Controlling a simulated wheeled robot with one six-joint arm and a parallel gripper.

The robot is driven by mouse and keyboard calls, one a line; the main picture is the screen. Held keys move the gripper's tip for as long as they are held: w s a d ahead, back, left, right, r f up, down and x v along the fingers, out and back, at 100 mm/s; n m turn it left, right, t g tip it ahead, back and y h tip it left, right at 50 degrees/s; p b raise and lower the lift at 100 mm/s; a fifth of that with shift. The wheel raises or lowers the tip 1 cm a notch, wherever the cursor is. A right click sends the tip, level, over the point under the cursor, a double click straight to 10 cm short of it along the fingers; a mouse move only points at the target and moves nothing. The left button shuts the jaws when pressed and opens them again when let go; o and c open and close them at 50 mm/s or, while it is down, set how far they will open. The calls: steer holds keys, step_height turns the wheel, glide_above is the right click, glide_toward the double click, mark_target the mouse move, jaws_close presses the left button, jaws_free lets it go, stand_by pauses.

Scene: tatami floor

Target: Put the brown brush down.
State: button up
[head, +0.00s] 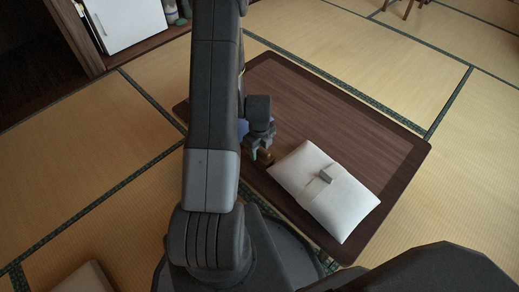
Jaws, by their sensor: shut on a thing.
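My gripper (258,148) is over the low dark wooden table, just left of a white cushion-like bundle. It points down and is shut on the brown brush (265,157). Only a small brown part of the brush shows below the fingers; the rest is hidden by my gripper and arm. I cannot tell whether the brush touches the table (330,105).
The white bundle (312,190) lies on the table's near part, with a small grey block (327,176) on top. The table's far and right parts look clear. A bluish thing (242,128) shows partly behind my arm. A white-fronted cabinet (128,20) stands back left.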

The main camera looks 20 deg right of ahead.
steer(key=shift+f, duration=0.25)
steer(key=o, duration=1)
steer(key=shift+r, duration=0.1)
steer(key=shift+o, duration=0.2)
steer(key=shift+r, duration=0.1)
step_height(320, 180, up, 12)
steer(key=p, duration=0.4)
steer(key=shift+p, duration=0.35)
step_height(320, 180, down, 12)
steer(key=b, duration=0.5)
steer(key=shift+f, duration=0.2)
steer(key=shift+r+p, duration=0.95)
steer(key=shift+r, duration=1.15)
